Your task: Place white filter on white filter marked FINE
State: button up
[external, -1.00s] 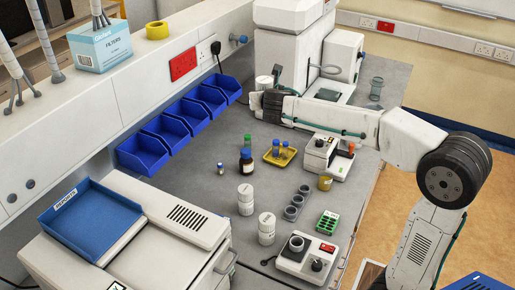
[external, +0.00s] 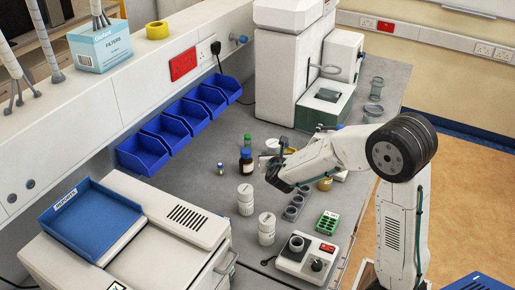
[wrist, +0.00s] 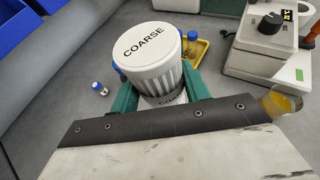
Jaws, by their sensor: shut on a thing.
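A white ribbed filter (wrist: 150,58) with COARSE on its lid stands between the two green fingers of my gripper (wrist: 157,88) in the wrist view. My gripper is shut on it. Part of a second COARSE marking shows lower on its side, partly hidden by the gripper. In the external view my gripper (external: 274,168) is over the bench, and the held filter (external: 271,146) is mostly hidden behind it. Two white cylindrical filter pieces or stacks, a farther one (external: 245,200) and a nearer one (external: 266,230), stand on the bench; their markings are too small to read.
A dark bottle (external: 246,162) stands left of my gripper. A yellow tray (wrist: 203,50) with blue-capped vials and a white device with a black knob (wrist: 258,48) are beyond. Grey cups (external: 292,212), a green rack (external: 327,222) and another white device (external: 304,262) lie nearer.

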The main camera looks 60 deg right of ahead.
notch_tip(320, 180, down, 10)
dwell(0.5)
jog(key=shift+f, duration=0.15)
jog(key=o, duration=1)
jog(key=shift+o, duration=0.2)
